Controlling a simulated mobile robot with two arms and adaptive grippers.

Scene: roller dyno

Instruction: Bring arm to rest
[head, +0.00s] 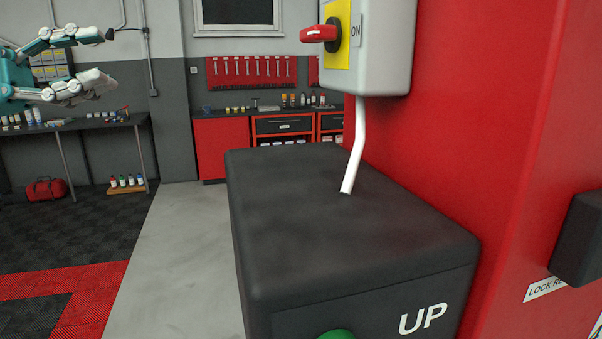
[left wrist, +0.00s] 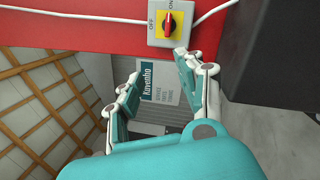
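My left gripper (head: 112,57) is at the upper left of the head view, raised in free air with its fingers spread and nothing between them. In the left wrist view its two fingers (left wrist: 157,65) are also apart and empty. The grey switch box (head: 385,70) is on the red post, with a yellow plate (head: 341,58) and a red rotary knob (head: 320,33). In the left wrist view the knob (left wrist: 168,23) lies in line with the ON label. The left gripper is clear of it. My right gripper is not in view.
A black box (head: 340,220) marked UP, with a green button (head: 336,334), stands close in front beside the red post (head: 470,130). A bench (head: 90,122) with bottles is below the left gripper. Red cabinets (head: 222,147) line the back wall. The floor at left is open.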

